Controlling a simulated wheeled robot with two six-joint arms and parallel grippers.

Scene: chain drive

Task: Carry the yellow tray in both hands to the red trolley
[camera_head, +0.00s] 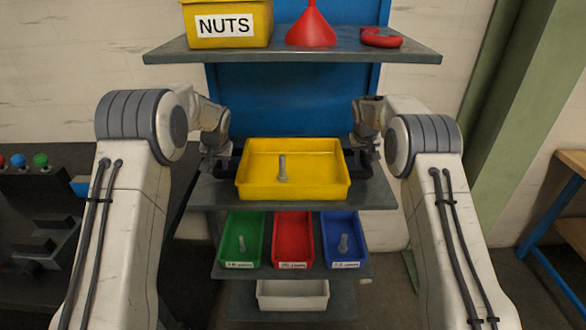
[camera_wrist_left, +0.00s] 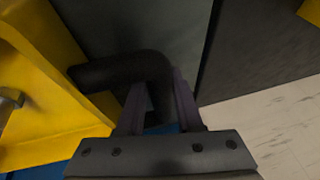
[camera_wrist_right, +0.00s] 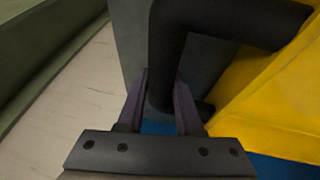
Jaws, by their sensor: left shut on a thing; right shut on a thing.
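The yellow tray (camera_head: 320,188) is level at the middle grey shelf in the head view, with a grey bolt (camera_head: 282,168) standing in it. I cannot tell whether it rests on the shelf or is just above it. It has a black handle at each side. My left gripper (camera_head: 220,165) is shut on the left handle, a black bar that also shows in the left wrist view (camera_wrist_left: 115,72). My right gripper (camera_head: 368,155) is shut on the right handle, seen in the right wrist view (camera_wrist_right: 168,45). No red trolley is in view.
The upper shelf (camera_head: 270,57) above holds a yellow NUTS bin (camera_head: 228,25), a red funnel (camera_head: 311,28) and a red curved part (camera_head: 381,38). Green, red and blue bins (camera_head: 292,240) sit below. A dark bench (camera_head: 35,220) stands left, a wooden-topped table (camera_head: 555,210) right.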

